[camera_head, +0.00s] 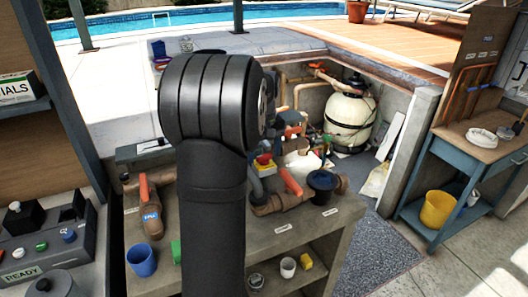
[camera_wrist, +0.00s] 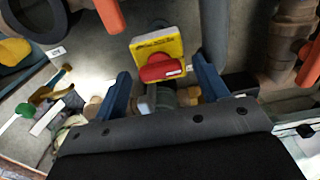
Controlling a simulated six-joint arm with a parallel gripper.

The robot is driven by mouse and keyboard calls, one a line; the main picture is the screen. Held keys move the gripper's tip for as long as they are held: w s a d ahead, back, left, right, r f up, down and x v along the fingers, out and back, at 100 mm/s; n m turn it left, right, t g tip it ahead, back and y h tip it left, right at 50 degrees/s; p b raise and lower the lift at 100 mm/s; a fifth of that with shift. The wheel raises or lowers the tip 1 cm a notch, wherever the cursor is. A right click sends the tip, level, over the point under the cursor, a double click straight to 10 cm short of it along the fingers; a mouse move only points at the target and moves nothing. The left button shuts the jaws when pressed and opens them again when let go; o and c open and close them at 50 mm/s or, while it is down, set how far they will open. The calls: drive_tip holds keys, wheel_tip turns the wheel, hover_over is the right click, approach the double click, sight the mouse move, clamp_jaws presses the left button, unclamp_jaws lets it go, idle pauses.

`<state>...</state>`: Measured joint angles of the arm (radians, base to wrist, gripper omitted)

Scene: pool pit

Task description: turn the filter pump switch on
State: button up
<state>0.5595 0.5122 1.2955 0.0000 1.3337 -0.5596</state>
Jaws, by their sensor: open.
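The pump switch is a red rotary knob (camera_wrist: 161,68) on a yellow square plate (camera_wrist: 158,43), seen in the wrist view. A small white label marks the knob's right end, and the plate's lettering is too small to read. The knob's bar lies nearly crosswise in that view. My gripper (camera_wrist: 163,76) is open, its two blue fingers standing left and right of the knob with a gap on each side. I cannot tell how far the fingertips are from the plate.
Orange-handled pipe valves stand close by on both sides, one (camera_head: 291,182) right of the switch and one (camera_head: 145,188) at left. A blue cup (camera_head: 141,257) stands at front left.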

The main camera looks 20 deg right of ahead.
drive_tip(key=shift+c, duration=0.5)
drive_tip(key=c, duration=0.9)
